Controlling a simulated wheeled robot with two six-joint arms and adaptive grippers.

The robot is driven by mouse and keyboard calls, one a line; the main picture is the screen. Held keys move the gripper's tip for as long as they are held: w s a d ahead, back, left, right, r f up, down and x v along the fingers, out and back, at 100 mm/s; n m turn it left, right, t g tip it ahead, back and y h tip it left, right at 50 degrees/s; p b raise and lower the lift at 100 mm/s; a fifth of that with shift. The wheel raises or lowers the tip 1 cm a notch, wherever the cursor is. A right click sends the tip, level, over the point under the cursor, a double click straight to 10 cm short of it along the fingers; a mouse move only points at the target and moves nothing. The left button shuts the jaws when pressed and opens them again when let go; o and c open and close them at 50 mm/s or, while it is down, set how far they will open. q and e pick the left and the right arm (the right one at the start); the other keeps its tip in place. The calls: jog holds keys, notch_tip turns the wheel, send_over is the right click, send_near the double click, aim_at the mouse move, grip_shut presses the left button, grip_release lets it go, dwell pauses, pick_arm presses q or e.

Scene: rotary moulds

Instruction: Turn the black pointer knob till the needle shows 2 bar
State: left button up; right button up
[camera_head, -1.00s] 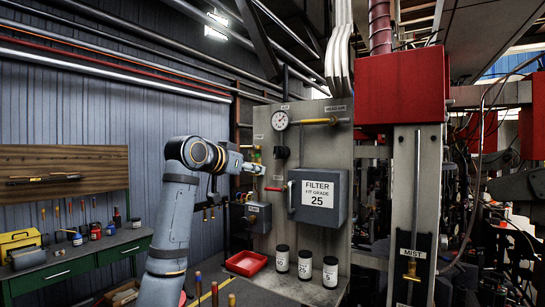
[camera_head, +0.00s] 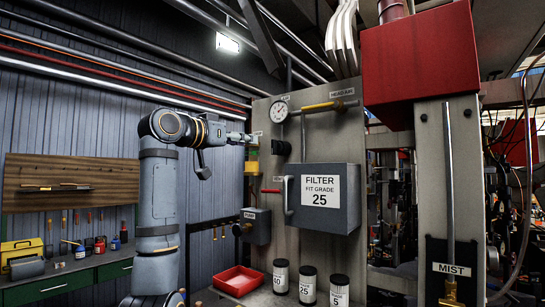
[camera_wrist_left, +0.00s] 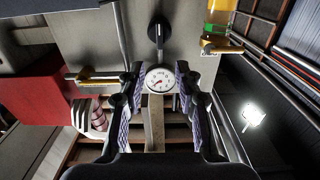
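The black pointer knob (camera_head: 281,147) sticks out of the grey panel just below the round white gauge (camera_head: 279,111). In the left wrist view the knob (camera_wrist_left: 158,32) appears above the gauge (camera_wrist_left: 158,78), as that picture is turned over. The needle is too small to read surely. My left gripper (camera_head: 247,138) is left of the knob in the head view, apart from it. In the wrist view my left gripper (camera_wrist_left: 159,72) has its two fingers spread wide with nothing between them, and the gauge shows beyond the gap. My right gripper is not in view.
A yellow-handled pipe (camera_head: 328,105) runs right of the gauge. A grey filter box (camera_head: 344,196) stands out below the knob. A green and yellow fitting (camera_wrist_left: 217,28) is near the knob. Jars (camera_head: 307,285) and a red tray (camera_head: 238,281) are below.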

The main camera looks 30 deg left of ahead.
aim_at(272, 145)
pick_arm(q)
jog(key=w+p, duration=0.2)
jog(key=w, duration=0.1)
jog(key=w+p, duration=0.1)
jog(key=w, duration=0.3)
jog(key=w+d+p, duration=0.1)
jog(key=w+p, duration=0.1)
jog(key=w, duration=0.2)
jog(key=shift+w+f+p, duration=0.15)
jog(key=shift+w+p, duration=0.05)
jog(key=shift+p, duration=0.1)
jog(key=shift+s, duration=0.1)
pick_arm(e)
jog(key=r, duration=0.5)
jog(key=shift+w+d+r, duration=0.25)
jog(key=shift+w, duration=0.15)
pick_arm(q)
jog(key=shift+s, duration=0.1)
jog(key=shift+c, duration=0.4)
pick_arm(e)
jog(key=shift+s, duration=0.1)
pick_arm(q)
grip_shut()
